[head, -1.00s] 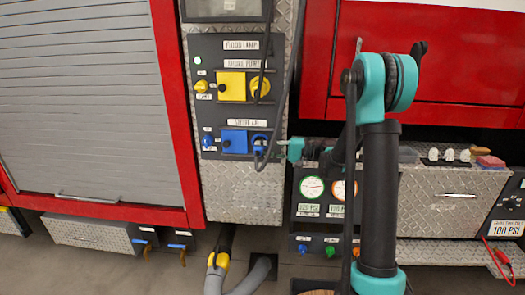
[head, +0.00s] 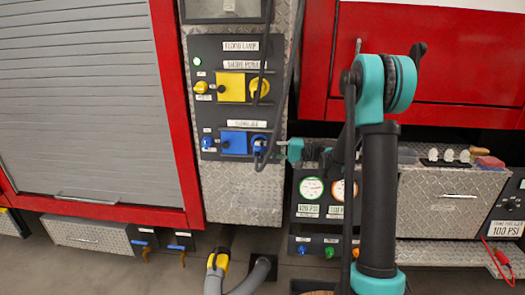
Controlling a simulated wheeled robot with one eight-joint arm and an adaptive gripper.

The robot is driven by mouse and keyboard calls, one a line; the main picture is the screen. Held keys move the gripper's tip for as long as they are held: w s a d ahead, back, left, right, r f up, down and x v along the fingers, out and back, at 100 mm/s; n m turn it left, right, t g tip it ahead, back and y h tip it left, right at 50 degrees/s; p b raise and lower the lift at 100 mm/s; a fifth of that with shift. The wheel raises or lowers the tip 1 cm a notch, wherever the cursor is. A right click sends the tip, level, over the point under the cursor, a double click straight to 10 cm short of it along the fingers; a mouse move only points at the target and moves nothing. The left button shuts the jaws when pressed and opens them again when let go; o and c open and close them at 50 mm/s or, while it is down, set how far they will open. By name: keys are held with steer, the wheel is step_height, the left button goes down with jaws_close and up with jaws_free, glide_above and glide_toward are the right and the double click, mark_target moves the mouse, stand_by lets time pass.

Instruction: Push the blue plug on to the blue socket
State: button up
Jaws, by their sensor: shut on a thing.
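The blue plug (head: 259,145) is at the right end of the lower row of the dark panel, with a black cable curving from it. My gripper (head: 273,146) comes in from the right and is shut on the blue plug. The blue socket is at this same spot and is mostly hidden behind the plug. I cannot tell whether the plug is fully seated or only touching it. A blue square plate (head: 234,142) and a blue knob (head: 208,143) are to the left in the same row.
Above is a yellow row with a knob (head: 201,87), a square plate (head: 231,87) and a yellow plug (head: 260,87) with a hanging cable. A diamond-plate box (head: 452,195) is at the right.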

steer(key=shift+w, duration=0.4)
stand_by(0.3)
steer(key=o, duration=1.1)
steer(key=shift+o, duration=0.2)
steer(key=shift+d, duration=0.15)
steer(key=d, duration=1.1)
steer(key=s+f+m+t+h, duration=0.1)
steer(key=s+f+h, duration=0.8)
steer(key=s, duration=0.5)
steer(key=s+d+f+t+h, duration=0.1)
steer(key=s+d+f+h, duration=0.3)
steer(key=s+d, duration=0.2)
steer(key=s+d+f+n+t+h, duration=0.1)
steer(key=s+d+f+h, duration=0.3)
steer(key=s+d, duration=0.3)
steer(key=shift+s+t+h, duration=0.3)
steer(key=shift+s+h, duration=0.2)
steer(key=shift+s, duration=0.35)
